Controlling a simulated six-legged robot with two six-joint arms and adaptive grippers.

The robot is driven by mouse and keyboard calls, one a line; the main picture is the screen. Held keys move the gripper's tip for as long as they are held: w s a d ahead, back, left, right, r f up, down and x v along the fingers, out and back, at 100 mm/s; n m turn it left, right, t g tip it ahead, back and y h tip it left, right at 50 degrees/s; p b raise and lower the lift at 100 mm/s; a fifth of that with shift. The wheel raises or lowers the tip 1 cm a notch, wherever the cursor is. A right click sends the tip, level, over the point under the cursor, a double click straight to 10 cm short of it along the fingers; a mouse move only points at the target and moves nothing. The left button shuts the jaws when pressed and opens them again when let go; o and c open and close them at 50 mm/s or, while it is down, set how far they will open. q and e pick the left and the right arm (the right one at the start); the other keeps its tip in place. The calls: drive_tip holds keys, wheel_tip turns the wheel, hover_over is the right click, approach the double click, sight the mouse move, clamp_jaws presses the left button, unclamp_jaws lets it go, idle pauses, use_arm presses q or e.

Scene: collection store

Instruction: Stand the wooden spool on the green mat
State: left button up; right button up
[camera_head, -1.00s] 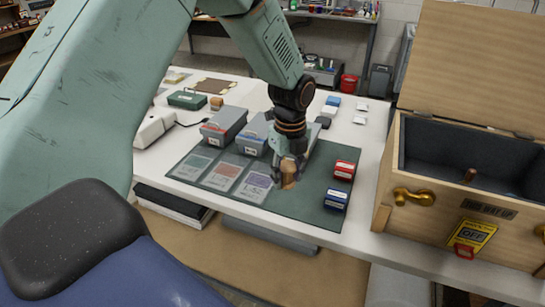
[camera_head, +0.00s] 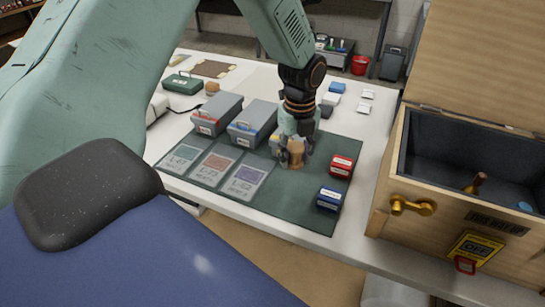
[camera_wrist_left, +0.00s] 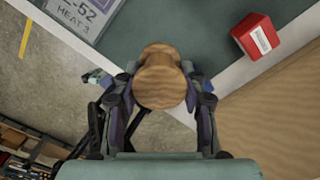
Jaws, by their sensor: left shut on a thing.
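The wooden spool (camera_head: 296,151) is in my left gripper (camera_head: 292,157), low over the right part of the green mat (camera_head: 290,205). In the left wrist view the spool (camera_wrist_left: 160,76) shows its round end between the two fingers of my left gripper (camera_wrist_left: 160,90), which is shut on it. The fingers hide part of its sides. I cannot tell whether the spool touches the mat. My right gripper is not in view.
A red box (camera_head: 342,165) and a blue box (camera_head: 330,199) stand on the mat's right side. Grey bins (camera_head: 217,115) stand at its back left, with label cards (camera_head: 245,181) in front. An open wooden chest (camera_head: 450,215) stands at the right.

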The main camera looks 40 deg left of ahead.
sight(291, 166)
use_arm(q)
drive_tip(key=f, duration=0.1)
drive_tip(key=s+f, duration=0.1)
drive_tip(key=f, duration=0.2)
drive_tip(key=shift+s+f, duration=0.1)
drive_tip(key=shift+s, duration=0.15)
drive_tip(key=f, duration=0.2)
drive_tip(key=w+f, duration=0.1)
drive_tip(key=f, duration=0.1)
drive_tip(key=shift+f, duration=0.15)
drive_tip(key=shift+s+f, duration=0.1)
drive_tip(key=shift+f, duration=0.2)
drive_tip(key=shift+s, duration=0.25)
drive_tip(key=shift+w+a+f, duration=0.15)
drive_tip(key=o, duration=0.7)
drive_tip(key=shift+w+f, duration=0.1)
drive_tip(key=shift+f, duration=0.05)
drive_tip(key=shift+o, duration=2.2)
drive_tip(key=shift+s, duration=0.2)
drive_tip(key=shift+w, duration=0.15)
